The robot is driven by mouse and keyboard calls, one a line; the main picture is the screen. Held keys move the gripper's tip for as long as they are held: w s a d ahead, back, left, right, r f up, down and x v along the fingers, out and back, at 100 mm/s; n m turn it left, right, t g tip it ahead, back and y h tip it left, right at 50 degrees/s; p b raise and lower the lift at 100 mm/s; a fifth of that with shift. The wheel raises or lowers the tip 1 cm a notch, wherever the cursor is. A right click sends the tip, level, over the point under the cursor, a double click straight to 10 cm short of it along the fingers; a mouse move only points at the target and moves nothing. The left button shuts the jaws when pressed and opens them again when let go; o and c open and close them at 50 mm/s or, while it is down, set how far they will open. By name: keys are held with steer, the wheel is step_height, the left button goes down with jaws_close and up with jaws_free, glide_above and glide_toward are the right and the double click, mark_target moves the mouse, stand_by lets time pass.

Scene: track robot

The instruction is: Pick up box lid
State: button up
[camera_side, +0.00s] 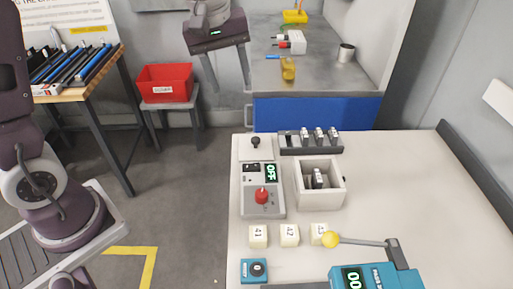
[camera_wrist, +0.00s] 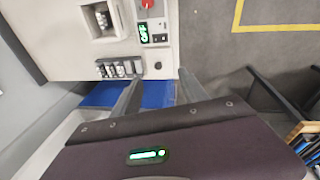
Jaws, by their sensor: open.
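The box lid (camera_side: 248,153) is a pale square plate with a black knob, lying at the back left corner of the white table. In the wrist view the lid (camera_wrist: 164,58) shows just beyond the fingertips. The open white box (camera_side: 301,201) stands to its right and has a grey part inside. My gripper (camera_side: 231,91) is open and empty, raised and apart from the lid, beyond the table's back edge in the side view. In the wrist view my gripper (camera_wrist: 160,75) has its two fingers spread.
A control panel (camera_side: 252,206) with a red knob and an "OFF" display sits in front of the lid. A dark rack (camera_side: 292,151) with several metal parts is right of the lid. Numbered cubes (camera_side: 289,235) and teal devices (camera_side: 254,271) are nearer the front. The table's right side is clear.

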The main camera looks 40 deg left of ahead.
steer(key=w+f+n+g, duration=0.1)
steer(key=w+f+n, duration=0.2)
steer(key=w+f, duration=0.3)
steer(key=n+g, duration=0.1)
steer(key=n, duration=0.3)
glide_above(256, 138)
steer(key=d, duration=0.1)
step_height(256, 138, down, 14)
steer(key=shift+w+r, duration=0.15)
steer(key=shift+r, duration=0.1)
steer(key=f, duration=0.4)
steer(key=a+f, duration=0.1)
steer(key=f, duration=0.2)
steer(key=shift+s, duration=0.25)
jaws_close()
